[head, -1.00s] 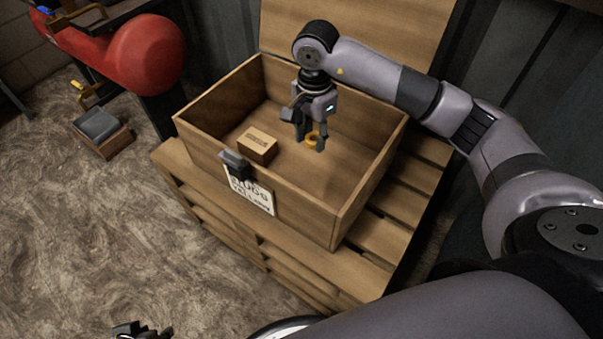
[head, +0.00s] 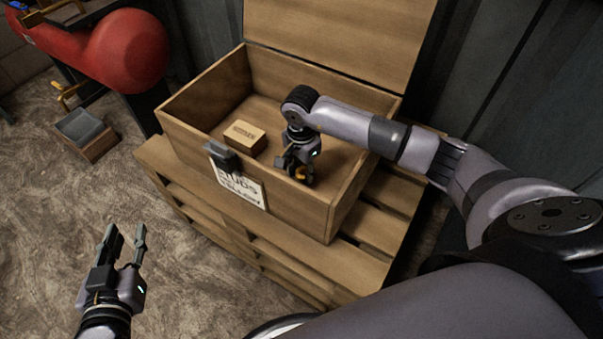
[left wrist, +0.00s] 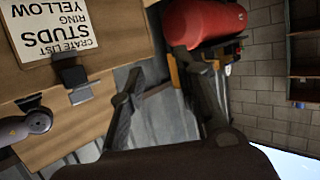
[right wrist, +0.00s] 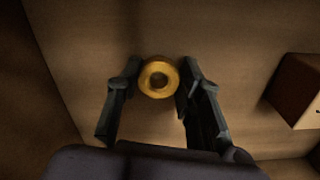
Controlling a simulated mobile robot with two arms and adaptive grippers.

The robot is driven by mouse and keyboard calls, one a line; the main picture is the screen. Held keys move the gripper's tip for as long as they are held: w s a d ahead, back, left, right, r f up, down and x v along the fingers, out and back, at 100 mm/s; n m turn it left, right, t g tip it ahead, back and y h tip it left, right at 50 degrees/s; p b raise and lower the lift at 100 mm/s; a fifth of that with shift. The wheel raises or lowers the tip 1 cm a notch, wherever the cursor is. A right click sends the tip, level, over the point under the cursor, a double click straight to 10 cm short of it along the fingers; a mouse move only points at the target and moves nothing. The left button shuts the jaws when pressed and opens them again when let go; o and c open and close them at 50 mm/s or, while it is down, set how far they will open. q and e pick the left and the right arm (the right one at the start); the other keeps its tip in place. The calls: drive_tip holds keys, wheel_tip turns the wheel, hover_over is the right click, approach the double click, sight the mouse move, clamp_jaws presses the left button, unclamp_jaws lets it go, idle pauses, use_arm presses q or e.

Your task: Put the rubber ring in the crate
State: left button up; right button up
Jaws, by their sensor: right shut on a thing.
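The wooden crate (head: 290,205) stands with its lid raised at the back and a paper label on its front. The yellow rubber ring (right wrist: 147,90) is between the fingertips of my right gripper (right wrist: 157,82), which is shut on it. In the head view the right gripper (head: 297,172) points down inside the crate, near its front right part, and mostly hides the ring. Whether the ring touches the crate floor is unclear. My left gripper (head: 125,238) is open and empty, outside the crate at the lower left.
A small cardboard box (head: 245,137) lies in the crate, left of my right gripper. The crate rests on wooden pallets (head: 165,165). A red machine part (head: 125,50) and a small open box (head: 85,133) are at the left. The floor at lower left is clear.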

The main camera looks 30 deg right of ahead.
drive_tip(key=shift+f, duration=0.45)
use_arm(q)
drive_tip(key=shift+w+d+r+t, duration=0.1)
drive_tip(key=shift+w+r+t, duration=0.15)
drive_tip(key=shift+r, duration=0.25)
use_arm(e)
drive_tip(key=shift+f, duration=0.15)
drive_tip(key=o, duration=1)
use_arm(q)
drive_tip(key=shift+w+d+r+t+h, duration=0.15)
drive_tip(key=shift+r+t+h, duration=0.15)
drive_tip(key=shift+r+t, duration=0.2)
